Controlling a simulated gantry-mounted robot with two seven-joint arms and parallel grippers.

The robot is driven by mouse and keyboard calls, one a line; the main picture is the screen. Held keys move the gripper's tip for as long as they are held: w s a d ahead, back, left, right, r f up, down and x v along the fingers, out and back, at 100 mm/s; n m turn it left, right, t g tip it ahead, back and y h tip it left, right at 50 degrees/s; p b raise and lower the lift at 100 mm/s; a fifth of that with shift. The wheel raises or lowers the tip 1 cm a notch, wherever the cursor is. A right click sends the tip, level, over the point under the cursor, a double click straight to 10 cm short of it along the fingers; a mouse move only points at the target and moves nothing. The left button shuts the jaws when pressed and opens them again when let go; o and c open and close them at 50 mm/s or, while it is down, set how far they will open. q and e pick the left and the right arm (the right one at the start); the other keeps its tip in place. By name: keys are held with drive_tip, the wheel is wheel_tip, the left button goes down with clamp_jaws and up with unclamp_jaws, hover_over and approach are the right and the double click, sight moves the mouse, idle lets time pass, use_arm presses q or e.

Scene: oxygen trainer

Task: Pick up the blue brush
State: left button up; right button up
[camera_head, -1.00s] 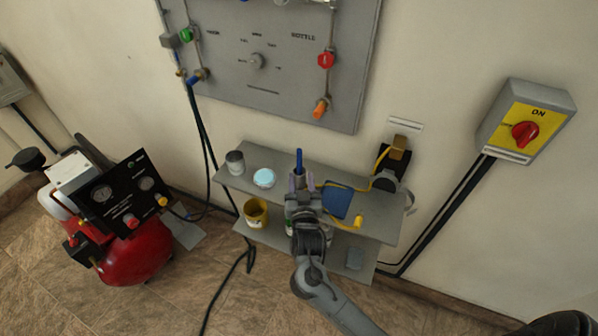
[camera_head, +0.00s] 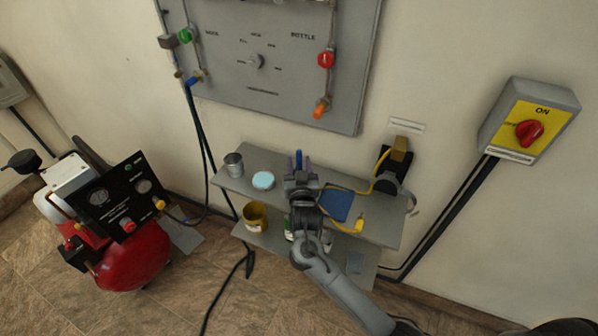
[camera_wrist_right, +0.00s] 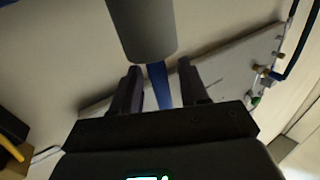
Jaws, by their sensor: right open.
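The blue brush (camera_head: 299,155) stands up on the grey shelf, its thin blue handle showing just past my right gripper (camera_head: 299,164). The gripper's arm covers whatever is below the handle. In the right wrist view, the blue handle (camera_wrist_right: 160,86) runs between the two dark fingers of my right gripper (camera_wrist_right: 159,70). The fingers are open, one on each side of it, with gaps visible. A grey cylindrical holder (camera_wrist_right: 143,28) meets the handle there, so the brush appears to stand in it. My left gripper is not in view.
The shelf (camera_head: 385,228) also holds a grey tin (camera_head: 233,164), a light-blue-topped tin (camera_head: 263,181), a blue flat item (camera_head: 336,206) and a yellow-cabled tool (camera_head: 361,223). A yellow tin (camera_head: 255,215) sits on the lower shelf. The wall panel (camera_head: 280,105) rises behind.

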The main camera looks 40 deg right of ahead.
sight(299, 151)
clamp_jaws()
drive_tip(key=shift+r, duration=0.15)
wheel_tip(299, 151, up, 8)
drive_tip(key=shift+r+p, duration=0.25)
drive_tip(key=shift+p, duration=1)
drive_tip(key=shift+r, duration=0.65)
